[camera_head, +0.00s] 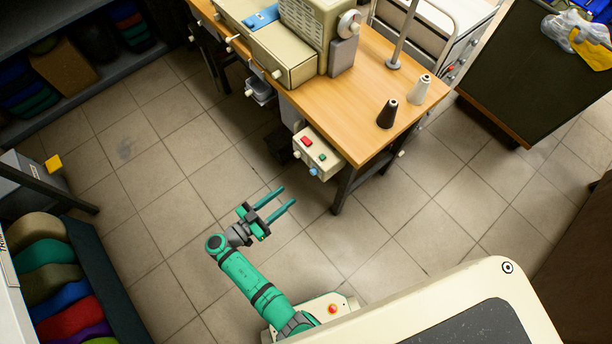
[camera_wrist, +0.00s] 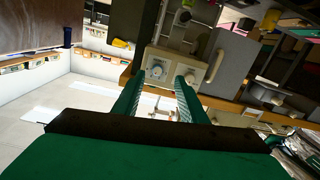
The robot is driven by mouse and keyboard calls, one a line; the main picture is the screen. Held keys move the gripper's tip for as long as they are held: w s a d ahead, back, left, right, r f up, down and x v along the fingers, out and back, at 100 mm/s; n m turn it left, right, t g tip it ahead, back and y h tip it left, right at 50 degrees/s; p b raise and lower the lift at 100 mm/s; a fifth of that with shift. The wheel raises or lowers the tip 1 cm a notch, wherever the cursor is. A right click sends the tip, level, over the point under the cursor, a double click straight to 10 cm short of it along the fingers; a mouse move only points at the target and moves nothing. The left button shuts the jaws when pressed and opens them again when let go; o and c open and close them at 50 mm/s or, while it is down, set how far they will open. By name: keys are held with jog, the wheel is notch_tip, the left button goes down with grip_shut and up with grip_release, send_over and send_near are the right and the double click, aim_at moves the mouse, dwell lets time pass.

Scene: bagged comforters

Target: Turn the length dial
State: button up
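A beige sewing machine (camera_head: 312,28) stands on the wooden table at the top of the head view, with a pale round wheel (camera_head: 349,23) on its right end. In the wrist view, a pale round dial (camera_wrist: 156,70) sits on a beige machine face, seen between my fingertips. I cannot tell for sure that it is the length dial. My gripper (camera_head: 287,197) is open and empty over the floor, apart from the table and the machine. Its two teal fingers (camera_wrist: 159,80) also show in the wrist view.
A control box (camera_head: 317,153) with red and green buttons and a blue knob hangs under the table's front edge. Two thread cones, dark (camera_head: 387,114) and white (camera_head: 419,90), stand on the wooden table (camera_head: 365,140). Shelves of coloured rolls (camera_head: 60,290) line the left. Tiled floor lies clear between.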

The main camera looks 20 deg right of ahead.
aim_at(314, 172)
jog(key=r+x, duration=0.2)
jog(key=x, duration=0.9)
jog(key=shift+d+m+h, duration=0.2)
jog(key=shift+m+h, duration=0.1)
jog(key=shift+h, duration=0.1)
jog(key=shift+w, duration=0.15)
grip_shut()
